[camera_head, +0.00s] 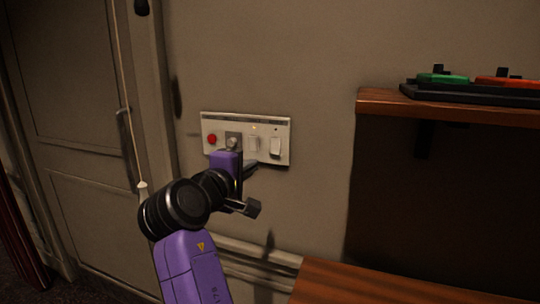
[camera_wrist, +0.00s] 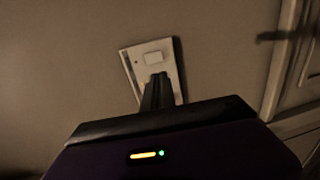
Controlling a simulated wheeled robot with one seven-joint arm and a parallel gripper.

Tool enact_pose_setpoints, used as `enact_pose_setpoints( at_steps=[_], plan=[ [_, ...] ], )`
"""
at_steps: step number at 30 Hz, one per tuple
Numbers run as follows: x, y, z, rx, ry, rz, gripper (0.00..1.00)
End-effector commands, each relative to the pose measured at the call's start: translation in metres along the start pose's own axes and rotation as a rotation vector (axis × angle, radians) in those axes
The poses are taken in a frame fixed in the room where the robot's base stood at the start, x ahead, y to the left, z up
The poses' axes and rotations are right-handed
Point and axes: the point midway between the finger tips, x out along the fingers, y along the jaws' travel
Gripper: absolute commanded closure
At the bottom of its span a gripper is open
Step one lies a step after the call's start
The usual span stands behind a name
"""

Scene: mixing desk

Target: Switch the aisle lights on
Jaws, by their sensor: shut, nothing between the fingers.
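A pale switch panel (camera_head: 283,150) is fixed to the wall. It carries a red round button (camera_head: 212,139), a grey knob on a dark square (camera_head: 233,140), and two white rocker switches, a left one (camera_head: 254,144) and a right one (camera_head: 275,147). A small amber light shows above the left rocker. Labels are too small to read. My gripper (camera_head: 252,168) is shut and empty at the panel's lower edge, below the rockers. In the wrist view, my fingers (camera_wrist: 158,77) overlap the panel (camera_wrist: 131,70), just below a white rocker (camera_wrist: 153,57). I cannot tell whether they touch it.
A pull cord (camera_head: 123,80) with a white end hangs left of the panel, before a panelled door (camera_head: 75,110). A wooden shelf (camera_head: 450,108) at right holds a black tray with green and red items. A wooden surface (camera_head: 360,285) lies below right. The wall right of the panel is bare.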

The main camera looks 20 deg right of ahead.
Motion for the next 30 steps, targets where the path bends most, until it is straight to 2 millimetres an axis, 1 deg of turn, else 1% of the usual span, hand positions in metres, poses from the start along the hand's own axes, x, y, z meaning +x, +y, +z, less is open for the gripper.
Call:
enact_pose_setpoints(
  at_steps=[5,12,18,24,30],
  plan=[
    [0.026,0.001,0.001,0.002,-0.003,-0.003,1.0],
    [0.073,0.001,0.001,0.002,-0.002,-0.002,1.0],
    [0.109,0.001,0.001,0.002,-0.002,-0.003,1.0],
    [0.129,0.0,0.0,0.002,0.0,-0.002,1.0],
    [0.135,0.0,0.0,0.002,0.0,0.0,1.0]
  ],
)
